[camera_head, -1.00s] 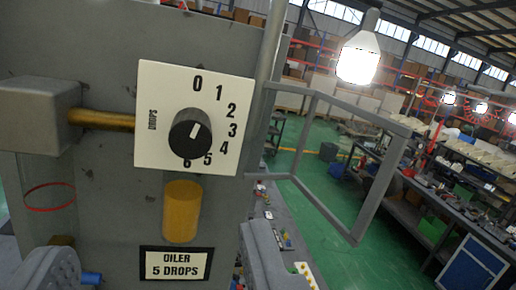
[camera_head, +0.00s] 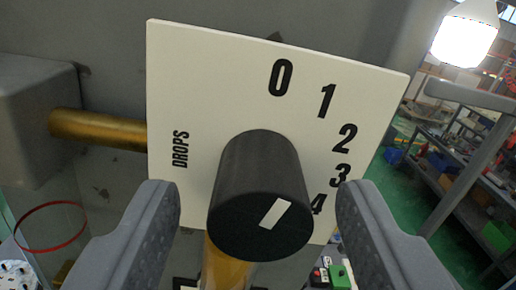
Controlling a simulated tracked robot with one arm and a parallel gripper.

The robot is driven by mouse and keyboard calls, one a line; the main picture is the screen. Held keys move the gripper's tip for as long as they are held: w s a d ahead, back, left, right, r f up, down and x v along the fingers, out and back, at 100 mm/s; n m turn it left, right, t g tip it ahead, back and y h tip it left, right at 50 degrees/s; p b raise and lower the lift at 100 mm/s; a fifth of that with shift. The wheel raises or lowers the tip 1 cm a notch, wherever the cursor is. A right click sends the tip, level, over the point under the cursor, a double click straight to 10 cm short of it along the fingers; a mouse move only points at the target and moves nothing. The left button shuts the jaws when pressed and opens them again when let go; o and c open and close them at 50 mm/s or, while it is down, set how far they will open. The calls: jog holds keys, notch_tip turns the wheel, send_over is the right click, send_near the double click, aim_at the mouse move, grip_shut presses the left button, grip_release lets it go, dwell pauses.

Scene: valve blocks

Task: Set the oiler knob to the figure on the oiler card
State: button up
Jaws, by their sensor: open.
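The oiler knob (camera_head: 258,190) is a black cylinder with a white pointer mark on its face. It stands out from a white dial plate (camera_head: 190,80) lettered DROPS, with figures 0 to 4 showing. The mark slants toward the upper right, roughly between 1 and 2. My gripper (camera_head: 258,215) is open, with one grey finger on each side of the knob and gaps between. The oiler card is hidden low behind the knob and gripper; only a sliver shows at the bottom edge. The lower dial figures are hidden too.
A brass pipe (camera_head: 98,128) runs from a grey block (camera_head: 35,115) to the plate at left. A clear tube with a red ring (camera_head: 50,225) stands lower left. A lit lamp (camera_head: 465,38) and grey frame bars are at right. An amber cylinder (camera_head: 225,265) is below the knob.

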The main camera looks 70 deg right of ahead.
jog(key=shift+w+d, duration=0.2)
jog(key=shift+d, duration=0.25)
jog(key=c, duration=1)
jog(key=shift+o, duration=0.2)
